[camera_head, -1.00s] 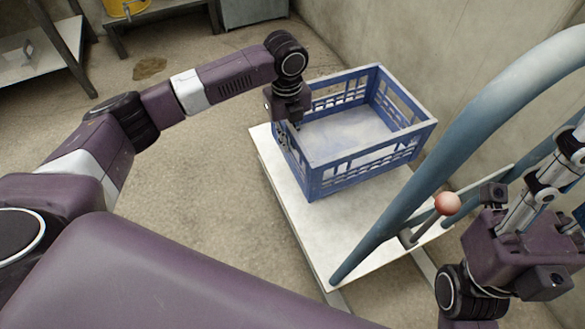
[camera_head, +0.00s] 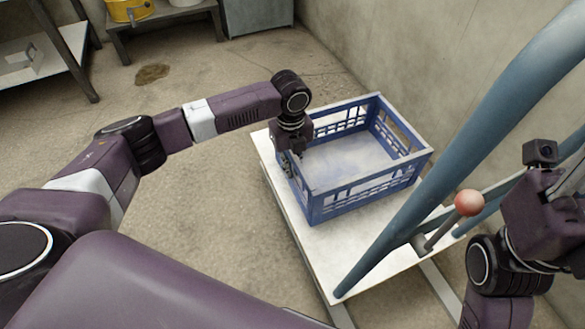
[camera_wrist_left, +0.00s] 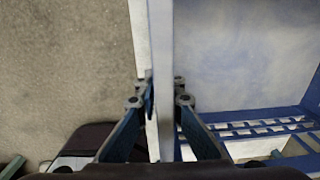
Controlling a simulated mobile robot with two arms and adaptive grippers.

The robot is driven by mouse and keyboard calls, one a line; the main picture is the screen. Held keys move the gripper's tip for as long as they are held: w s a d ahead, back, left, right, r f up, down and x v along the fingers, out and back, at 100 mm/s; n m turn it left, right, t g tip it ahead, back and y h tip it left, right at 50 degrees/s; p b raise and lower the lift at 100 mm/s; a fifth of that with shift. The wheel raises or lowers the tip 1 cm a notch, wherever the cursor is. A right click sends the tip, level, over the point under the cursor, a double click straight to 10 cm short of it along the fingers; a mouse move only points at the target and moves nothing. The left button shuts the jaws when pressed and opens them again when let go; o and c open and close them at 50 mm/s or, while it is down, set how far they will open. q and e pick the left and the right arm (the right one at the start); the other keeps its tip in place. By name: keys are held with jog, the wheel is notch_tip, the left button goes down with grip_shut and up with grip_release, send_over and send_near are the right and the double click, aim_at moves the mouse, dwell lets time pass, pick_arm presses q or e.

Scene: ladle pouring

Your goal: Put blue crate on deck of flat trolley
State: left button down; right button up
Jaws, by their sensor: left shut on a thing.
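The blue crate (camera_head: 365,198) is upright over the pale deck of the flat trolley (camera_head: 365,256), within the deck's outline. Its base looks to be on the deck or very close to it. My left gripper (camera_head: 293,160) is shut on the crate's left wall. In the left wrist view, its fingers (camera_wrist_left: 164,98) sit on both sides of the crate's rim (camera_wrist_left: 160,45). My right wrist and gripper (camera_head: 545,205) are at the right edge beside the trolley's handle; the fingers cannot be made out.
The trolley's blue tubular handle (camera_head: 455,160) rises on the right, with a red-knobbed lever (camera_head: 468,203) by it. A concrete wall (camera_head: 400,50) runs close behind the trolley. A shelf (camera_head: 45,65) and a low bench (camera_head: 165,20) stand far left. Open floor lies left of the trolley.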

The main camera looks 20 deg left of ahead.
pick_arm(q)
jog(key=shift+w+r, duration=0.1)
jog(key=c, duration=2)
grip_release()
jog(key=shift+c, duration=0.2)
